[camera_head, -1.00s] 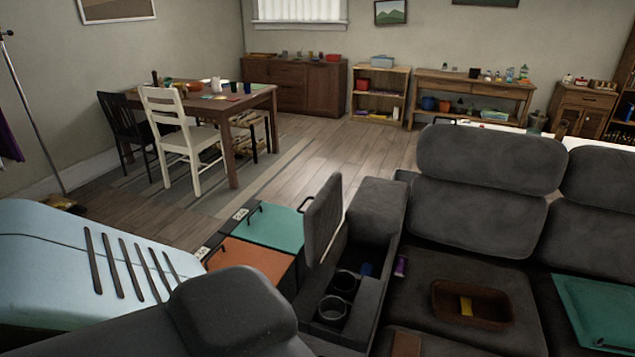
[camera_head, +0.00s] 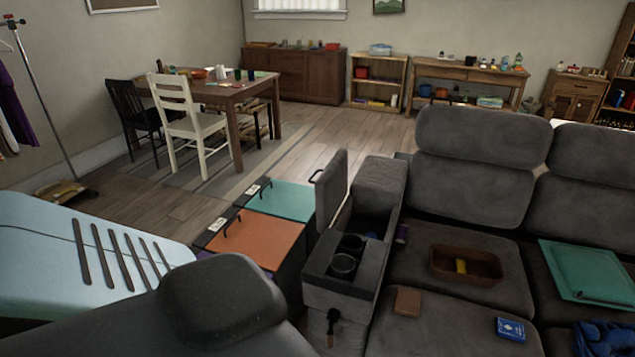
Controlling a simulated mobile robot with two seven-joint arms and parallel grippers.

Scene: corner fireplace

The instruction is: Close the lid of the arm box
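The arm box (camera_head: 317,296) is the dark grey console in the sofa, right of centre in the head view. Its grey lid (camera_head: 331,190) stands raised, nearly upright, at the left side of the opening. Two round cup holders (camera_head: 343,265) are in the front part of the arm box. The inside behind them is dark and partly hidden.
An orange box (camera_head: 258,240) and a green box (camera_head: 284,201) stand left of the arm box. A brown tray (camera_head: 440,275) lies on the sofa seat at right. A light blue slotted surface (camera_head: 40,250) and a dark rounded shape (camera_head: 222,300) fill the lower left.

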